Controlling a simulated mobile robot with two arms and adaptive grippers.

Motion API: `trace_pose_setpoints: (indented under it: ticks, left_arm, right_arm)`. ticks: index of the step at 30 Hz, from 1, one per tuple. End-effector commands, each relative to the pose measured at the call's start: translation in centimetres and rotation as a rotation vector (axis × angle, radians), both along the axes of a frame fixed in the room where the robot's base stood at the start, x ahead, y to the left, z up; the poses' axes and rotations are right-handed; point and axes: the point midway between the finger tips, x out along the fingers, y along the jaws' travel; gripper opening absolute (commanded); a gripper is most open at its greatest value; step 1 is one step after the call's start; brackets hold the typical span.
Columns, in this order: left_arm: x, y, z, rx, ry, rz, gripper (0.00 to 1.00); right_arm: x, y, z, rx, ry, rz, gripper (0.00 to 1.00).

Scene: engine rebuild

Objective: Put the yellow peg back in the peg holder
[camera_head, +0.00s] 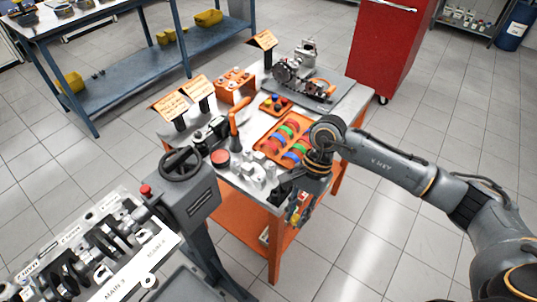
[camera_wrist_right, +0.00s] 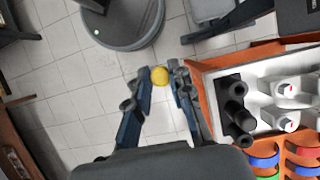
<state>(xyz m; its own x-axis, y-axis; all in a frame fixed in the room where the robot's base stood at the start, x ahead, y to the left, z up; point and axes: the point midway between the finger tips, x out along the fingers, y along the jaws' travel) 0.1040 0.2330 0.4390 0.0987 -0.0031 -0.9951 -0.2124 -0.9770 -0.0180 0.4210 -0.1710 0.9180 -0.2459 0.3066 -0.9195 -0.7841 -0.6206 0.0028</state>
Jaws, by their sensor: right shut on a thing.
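My right gripper (camera_head: 292,197) is out past the near right corner of the metal-topped table (camera_head: 235,178). In the right wrist view the fingers (camera_wrist_right: 160,92) are closed in on the round end of the yellow peg (camera_wrist_right: 160,76), with tiled floor behind it. In the head view the peg is hard to tell apart from small red, yellow and blue items (camera_head: 299,212) beneath the gripper. A small orange block with coloured round tops (camera_head: 275,104) sits mid-table; I cannot tell for certain whether it is the peg holder. My left gripper is not in view.
White and metal parts (camera_head: 252,170) stand near the front edge. An engine assembly (camera_head: 303,80) and an orange box (camera_head: 234,86) are farther back.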

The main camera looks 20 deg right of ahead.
Motion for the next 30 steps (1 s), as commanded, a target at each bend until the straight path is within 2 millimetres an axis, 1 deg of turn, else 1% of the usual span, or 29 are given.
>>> trace_pose_setpoints:
  ticks: [1, 4, 7, 12, 15, 18, 21, 25, 27, 30]
  left_arm:
    - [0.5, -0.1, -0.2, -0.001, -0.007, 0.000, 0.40]
    - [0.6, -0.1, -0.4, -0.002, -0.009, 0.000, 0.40]
    - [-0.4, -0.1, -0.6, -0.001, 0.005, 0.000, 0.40]
    - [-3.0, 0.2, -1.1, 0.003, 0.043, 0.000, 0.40]
    - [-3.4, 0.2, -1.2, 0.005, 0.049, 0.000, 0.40]
    - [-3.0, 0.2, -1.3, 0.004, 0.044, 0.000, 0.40]
    - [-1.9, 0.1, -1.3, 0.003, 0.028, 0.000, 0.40]
    - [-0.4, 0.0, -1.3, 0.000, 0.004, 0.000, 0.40]
    - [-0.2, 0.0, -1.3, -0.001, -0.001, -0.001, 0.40]
    - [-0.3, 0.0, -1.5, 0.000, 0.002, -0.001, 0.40]
  right_arm:
    - [0.8, 0.2, 0.4, 0.001, -0.001, -0.131, 0.00]
    - [2.7, 0.7, 1.5, -0.001, -0.002, -0.392, 0.00]
    - [4.4, 1.1, 2.7, -0.003, -0.003, -0.637, 0.00]
    - [7.0, 1.5, 4.8, -0.006, -0.005, -1.026, 0.00]
    - [8.3, 1.7, 5.9, -0.009, -0.005, -1.222, 0.00]
    - [9.2, 1.7, 6.8, -0.012, -0.004, -1.380, 0.00]
    - [9.9, 1.7, 7.5, -0.015, -0.002, -1.491, 0.00]
    - [10.3, 1.6, 7.9, -0.018, 0.000, -1.566, 0.00]
    - [10.4, 1.6, 7.8, -0.019, 0.001, -1.578, 0.00]
    - [10.4, 1.6, 7.5, -0.020, 0.002, -1.581, 0.00]
